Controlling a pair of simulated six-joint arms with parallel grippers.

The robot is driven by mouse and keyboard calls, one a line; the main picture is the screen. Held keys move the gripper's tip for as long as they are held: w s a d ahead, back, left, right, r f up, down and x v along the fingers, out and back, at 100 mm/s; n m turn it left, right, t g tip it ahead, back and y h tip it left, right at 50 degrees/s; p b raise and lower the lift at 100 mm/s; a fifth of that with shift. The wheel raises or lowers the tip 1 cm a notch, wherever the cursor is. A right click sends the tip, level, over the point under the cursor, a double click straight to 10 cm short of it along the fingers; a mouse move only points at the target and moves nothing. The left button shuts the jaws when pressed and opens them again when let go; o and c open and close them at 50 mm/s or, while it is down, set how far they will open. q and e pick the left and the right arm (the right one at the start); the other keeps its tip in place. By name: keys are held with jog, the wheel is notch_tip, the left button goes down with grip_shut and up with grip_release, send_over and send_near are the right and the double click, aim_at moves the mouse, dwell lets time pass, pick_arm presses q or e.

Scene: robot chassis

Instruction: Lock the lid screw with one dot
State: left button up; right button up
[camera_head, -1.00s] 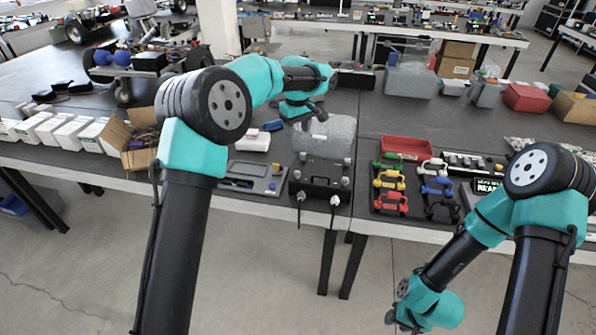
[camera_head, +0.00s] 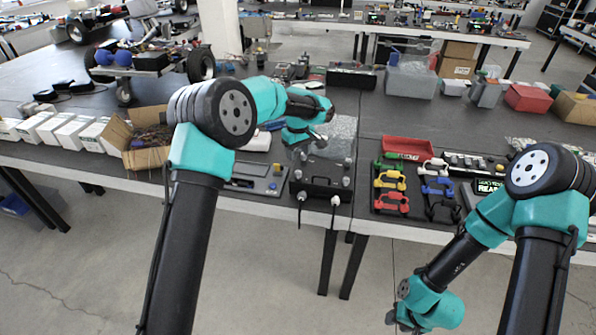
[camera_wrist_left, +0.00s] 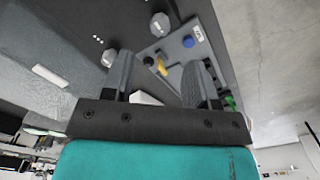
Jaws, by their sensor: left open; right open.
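The dark box (camera_head: 320,188) stands at the front table edge with a grey, shiny lid (camera_head: 343,130). Grey lid screws stand at its corners, one at the right front (camera_head: 346,182). My left gripper (camera_head: 302,150) hangs over the lid's left part, partly hiding it. In the left wrist view, my left gripper (camera_wrist_left: 158,82) is open and empty. The dots by the top knob are too small to count surely. My right gripper (camera_head: 405,322) is open, low in front of the table.
A grey panel (camera_head: 258,180) with coloured knobs lies left of the box. A tray of coloured handles (camera_head: 405,190) and a red bin (camera_head: 407,148) lie right of it. An open cardboard box (camera_head: 146,150) is further left. The floor in front is clear.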

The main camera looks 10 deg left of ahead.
aim_at(298, 172)
pick_arm(q)
notch_tip(298, 172, down, 8)
jog(key=shift+f, duration=0.25)
jog(key=c, duration=0.9)
